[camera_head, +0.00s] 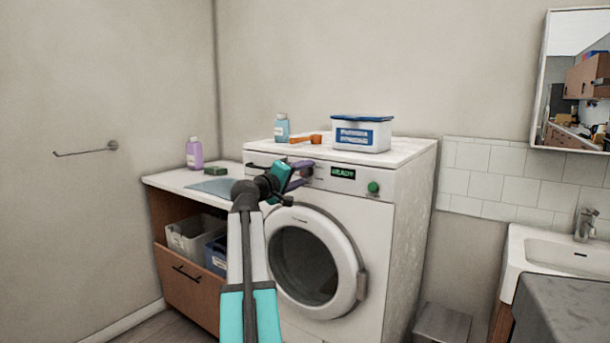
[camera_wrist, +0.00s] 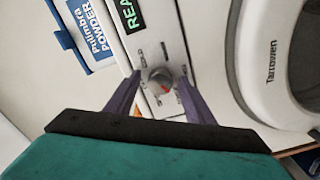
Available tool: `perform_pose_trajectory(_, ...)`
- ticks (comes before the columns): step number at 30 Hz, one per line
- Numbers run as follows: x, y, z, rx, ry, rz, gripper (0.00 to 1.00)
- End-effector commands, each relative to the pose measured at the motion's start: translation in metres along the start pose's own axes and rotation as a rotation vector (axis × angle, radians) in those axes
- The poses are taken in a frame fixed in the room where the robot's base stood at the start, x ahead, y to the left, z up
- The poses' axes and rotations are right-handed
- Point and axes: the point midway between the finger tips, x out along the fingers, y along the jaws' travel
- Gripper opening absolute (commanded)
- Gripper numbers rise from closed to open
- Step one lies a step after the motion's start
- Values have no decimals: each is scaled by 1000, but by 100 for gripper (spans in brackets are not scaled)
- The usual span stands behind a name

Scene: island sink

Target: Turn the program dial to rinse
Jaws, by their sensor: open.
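The washing machine (camera_head: 380,215) stands against the wall, its front panel facing me. In the head view the dial is hidden behind my gripper (camera_head: 303,175). My gripper is open in front of the panel. In the wrist view its two purple fingers (camera_wrist: 160,93) stand on either side of the dial; I cannot tell whether they touch it. The green display (camera_head: 343,174) is to the right of the gripper and seems to read "READY".
A green button (camera_head: 373,187) is right of the display. The round door (camera_head: 313,262) is shut below the panel. A powder box (camera_head: 361,134), an orange scoop (camera_head: 306,139) and a blue bottle (camera_head: 282,128) stand on top. A counter (camera_head: 165,181) adjoins on the left.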

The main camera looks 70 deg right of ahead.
Motion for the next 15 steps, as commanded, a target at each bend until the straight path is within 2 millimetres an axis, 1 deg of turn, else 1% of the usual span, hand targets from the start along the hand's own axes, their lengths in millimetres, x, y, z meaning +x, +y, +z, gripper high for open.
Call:
perform_pose_trajectory(8,-24,0,1,0,2,0,49)
perform_pose_trajectory(15,-57,1,2,0,2,0,49)
